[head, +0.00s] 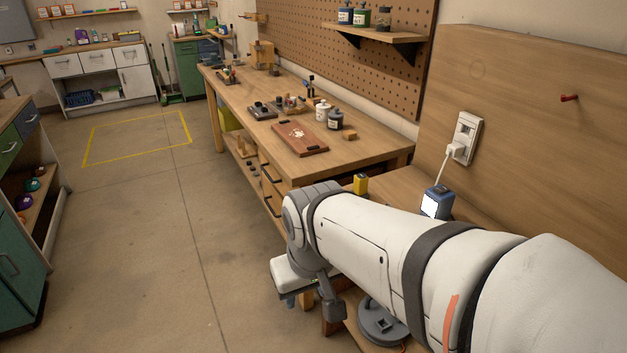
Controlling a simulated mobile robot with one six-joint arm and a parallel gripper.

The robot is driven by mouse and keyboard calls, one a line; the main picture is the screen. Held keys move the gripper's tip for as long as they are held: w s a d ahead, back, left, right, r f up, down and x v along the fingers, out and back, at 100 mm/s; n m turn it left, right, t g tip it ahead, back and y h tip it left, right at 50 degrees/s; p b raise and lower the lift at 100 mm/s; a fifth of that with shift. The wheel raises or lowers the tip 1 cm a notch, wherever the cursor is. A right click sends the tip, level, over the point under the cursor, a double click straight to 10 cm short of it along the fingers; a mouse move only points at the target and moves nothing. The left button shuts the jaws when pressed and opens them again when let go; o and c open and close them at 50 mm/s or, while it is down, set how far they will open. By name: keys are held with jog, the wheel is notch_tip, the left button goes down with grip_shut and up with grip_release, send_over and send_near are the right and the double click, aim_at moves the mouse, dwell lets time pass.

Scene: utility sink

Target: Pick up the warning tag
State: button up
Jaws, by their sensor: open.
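I cannot make out a warning tag in the head view. A small yellow block-like thing (360,184) stands on the wooden surface just behind my arm, too small to identify. My gripper (291,299) is at the lower middle, below the bend of my arm and in front of the bench end. It is small and partly hidden here; it is open, and I see nothing held in it. My arm covers much of the near wooden surface.
A blue device (437,202) is plugged into a wall outlet (466,138). A red peg (569,98) sticks out of the wooden panel. A long workbench (350,150) carries a brown board (300,138) and jars. A grey round thing (382,322) lies under my arm. The floor to the left is clear.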

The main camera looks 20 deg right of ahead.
jog(key=o, duration=0.6)
jog(key=d+n+g+h+p, duration=0.1)
jog(key=d, duration=0.2)
jog(key=w+d+f+n+g+h+p, duration=0.1)
jog(key=d+g+h, duration=0.1)
jog(key=d, duration=0.1)
jog(key=w+d+n+g+h+p, duration=0.1)
jog(key=d+g+h, duration=0.1)
jog(key=d, duration=0.1)
jog(key=shift+w+d+f+n, duration=0.2)
jog(key=shift+d+f+n, duration=0.1)
jog(key=shift+d+f, duration=0.1)
jog(key=shift+o, duration=0.2)
jog(key=w+d+f+n+t+h+p, duration=0.2)
jog(key=w+d+f+n+h+p, duration=0.15)
jog(key=w+d+n+h, duration=0.35)
jog(key=w+d+f+n+t+h+p, duration=0.2)
jog(key=w+d+f+n+h+p, duration=0.15)
jog(key=w+d+n+h, duration=0.5)
jog(key=d+y, duration=0.1)
jog(key=w+d+p, duration=0.1)
jog(key=d, duration=0.1)
jog(key=d+y+p, duration=0.1)
jog(key=d, duration=0.1)
jog(key=shift+w+d+f+y, duration=0.15)
jog(key=shift+d+f+y, duration=0.1)
jog(key=shift+f+y, duration=0.15)
